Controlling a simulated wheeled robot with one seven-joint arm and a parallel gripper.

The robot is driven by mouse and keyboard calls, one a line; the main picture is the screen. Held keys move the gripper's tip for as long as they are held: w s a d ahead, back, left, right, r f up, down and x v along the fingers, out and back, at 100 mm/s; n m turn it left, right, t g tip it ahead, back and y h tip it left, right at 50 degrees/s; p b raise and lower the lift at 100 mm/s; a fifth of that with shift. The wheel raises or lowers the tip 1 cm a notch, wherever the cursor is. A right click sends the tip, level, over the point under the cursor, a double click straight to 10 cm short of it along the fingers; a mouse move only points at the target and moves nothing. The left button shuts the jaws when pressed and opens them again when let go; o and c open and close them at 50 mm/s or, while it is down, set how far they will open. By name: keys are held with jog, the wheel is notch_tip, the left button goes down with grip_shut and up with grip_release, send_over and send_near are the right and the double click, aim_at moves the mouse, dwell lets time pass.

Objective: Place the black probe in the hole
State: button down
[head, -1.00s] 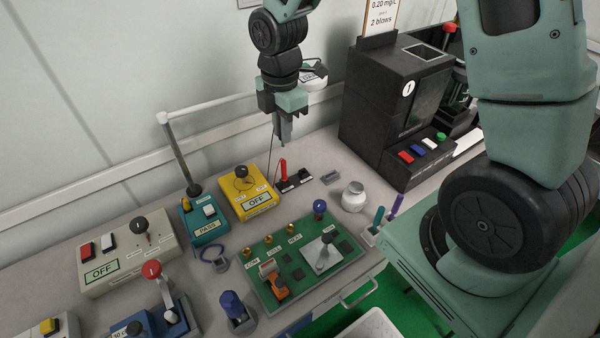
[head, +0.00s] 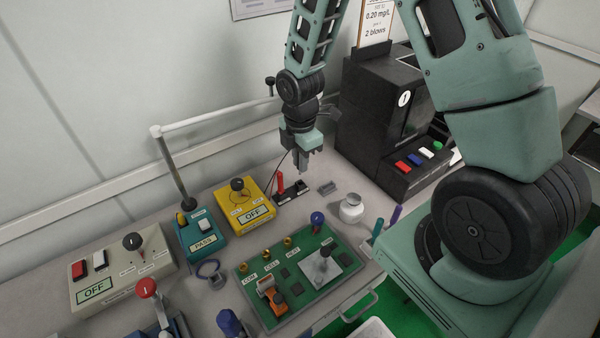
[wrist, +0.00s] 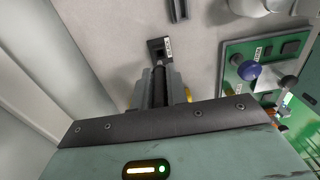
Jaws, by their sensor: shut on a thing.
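My gripper (head: 303,167) points down just above the right end of the black probe holder (head: 291,195). It is shut on the black probe, a thin dark rod (wrist: 159,85) between the fingers in the wrist view. The probe points at the black holder block with a white label (wrist: 157,48); I cannot tell whether its tip is in the hole, as the hole itself is not clear. In the head view the fingers hide the probe. A red probe (head: 280,182) stands upright in the holder's left part. A thin dark lead runs from near the yellow meter (head: 244,206) up to my gripper.
A dark slotted block (head: 326,198) and a white jar (head: 351,209) stand right of the holder. A green board (head: 290,280) with knobs lies in front. A teal PASS tester (head: 201,237) stands left. A tall black machine (head: 375,115) stands behind right.

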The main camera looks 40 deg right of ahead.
aim_at(300, 173)
jog(key=shift+f, duration=2.45)
jog(key=shift+f, duration=0.2)
jog(key=c, duration=1.4)
grip_release()
